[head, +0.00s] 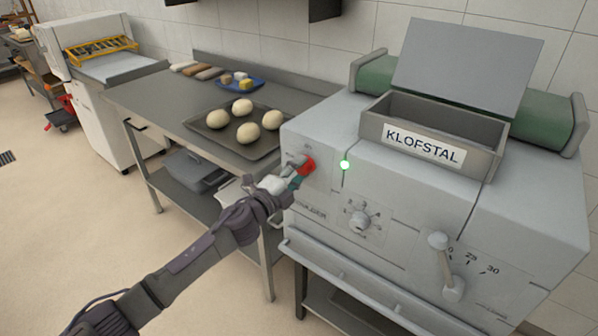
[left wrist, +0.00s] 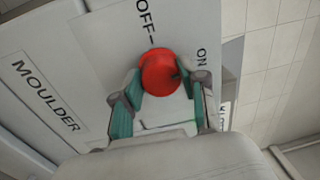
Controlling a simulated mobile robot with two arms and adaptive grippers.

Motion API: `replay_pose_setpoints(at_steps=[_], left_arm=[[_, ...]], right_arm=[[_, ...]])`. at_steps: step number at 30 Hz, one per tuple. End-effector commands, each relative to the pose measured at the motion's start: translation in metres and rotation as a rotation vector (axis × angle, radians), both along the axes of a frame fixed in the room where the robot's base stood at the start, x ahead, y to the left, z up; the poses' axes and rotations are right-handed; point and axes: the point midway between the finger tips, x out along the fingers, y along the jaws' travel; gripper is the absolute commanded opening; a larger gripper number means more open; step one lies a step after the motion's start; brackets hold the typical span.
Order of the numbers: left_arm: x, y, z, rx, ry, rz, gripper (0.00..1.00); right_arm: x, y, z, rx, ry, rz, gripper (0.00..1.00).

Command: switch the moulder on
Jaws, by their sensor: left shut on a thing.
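The moulder (head: 330,200) is the large grey machine at the right, with the word MOULDER on its panel in the left wrist view (left wrist: 45,95). Its red knob (head: 308,165) is on the front, at the left end. My left gripper (head: 297,172) is shut on this knob, which shows between the two fingers in the left wrist view (left wrist: 160,72). OFF and ON are printed around the knob, and a dark mark on it lies on the side toward ON. A green lamp (head: 345,165) on the front is lit. My right gripper is not in view.
A steel table (head: 150,97) stands left of the moulder with a dark tray (head: 209,136) of dough balls and a blue plate (head: 229,87). A lever (head: 446,266) and a dial (head: 360,220) are on the moulder's front.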

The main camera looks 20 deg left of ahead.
Motion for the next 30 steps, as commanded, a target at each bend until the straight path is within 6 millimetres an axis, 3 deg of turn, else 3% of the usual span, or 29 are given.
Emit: replay_pose_setpoints(at_steps=[12,29,30], left_arm=[[-0.0004,-0.0004,-0.0023,0.18,-0.062,-0.002,0.08],[-0.0005,-0.0004,-0.0028,0.208,-0.071,-0.002,0.08],[-0.0006,-0.0003,-0.0028,0.208,-0.071,-0.002,0.47]], right_arm=[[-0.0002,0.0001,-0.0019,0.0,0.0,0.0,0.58],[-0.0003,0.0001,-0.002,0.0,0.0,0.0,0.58],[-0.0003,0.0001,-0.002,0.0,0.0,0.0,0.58]])
